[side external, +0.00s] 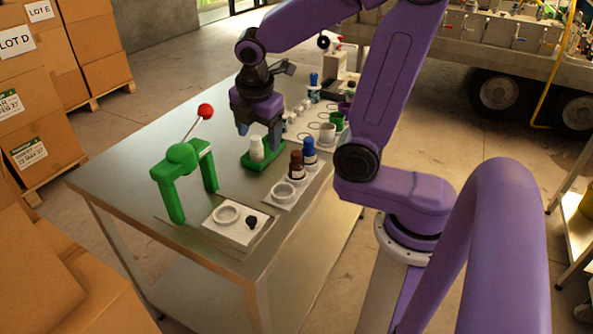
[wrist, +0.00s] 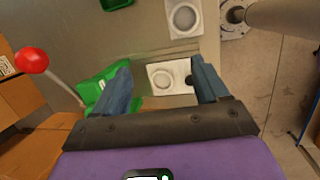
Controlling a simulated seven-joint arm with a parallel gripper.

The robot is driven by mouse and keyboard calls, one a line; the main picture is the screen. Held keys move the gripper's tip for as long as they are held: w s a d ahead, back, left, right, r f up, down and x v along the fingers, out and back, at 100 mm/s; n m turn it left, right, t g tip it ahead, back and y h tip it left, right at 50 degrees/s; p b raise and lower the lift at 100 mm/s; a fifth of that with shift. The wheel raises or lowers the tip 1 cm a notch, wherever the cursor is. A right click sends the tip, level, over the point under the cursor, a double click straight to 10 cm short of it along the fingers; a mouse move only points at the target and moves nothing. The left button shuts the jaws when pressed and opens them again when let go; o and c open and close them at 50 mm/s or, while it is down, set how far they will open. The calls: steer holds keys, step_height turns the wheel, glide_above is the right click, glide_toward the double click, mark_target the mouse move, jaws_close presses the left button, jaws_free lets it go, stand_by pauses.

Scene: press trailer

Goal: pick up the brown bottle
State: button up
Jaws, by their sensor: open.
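The brown bottle (side external: 296,166) stands upright in the side external view, near the right edge of the metal table and beside a blue-capped bottle (side external: 309,152). I cannot make it out in the wrist view. My gripper (side external: 260,137) points down, apart from the brown bottle, and appears left of and behind it in the side external view. Its fingers are spread with nothing between them in the wrist view (wrist: 162,68). A white bottle (side external: 257,149) in a green tray (side external: 272,160) shows just in front of the fingers.
A green press (side external: 181,152) with a red-knobbed lever (side external: 206,111) stands at the table's front left. A white plate with a ring (side external: 226,215) lies before it. Cups (side external: 327,132) and other bottles line the right edge. The table's left part (side external: 130,150) is clear.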

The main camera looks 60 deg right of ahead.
steer(key=d, duration=0.1)
steer(key=n+g+h, duration=0.1)
steer(key=n+h, duration=0.1)
glide_toward(295, 155)
steer(key=x, duration=0.6)
steer(key=shift+s+d, duration=0.2)
steer(key=shift+d, duration=0.2)
steer(key=shift+w+a+x, duration=0.1)
steer(key=shift+a+x, duration=0.1)
steer(key=shift+x, duration=0.85)
steer(key=shift+w+a+x, duration=0.15)
steer(key=shift+a+x, duration=0.05)
steer(key=shift+x, duration=2)
steer(key=shift+c, duration=0.4)
steer(key=c, duration=1.2)
steer(key=shift+o, duration=0.2)
steer(key=shift+d+r, duration=0.1)
steer(key=shift+r, duration=0.15)
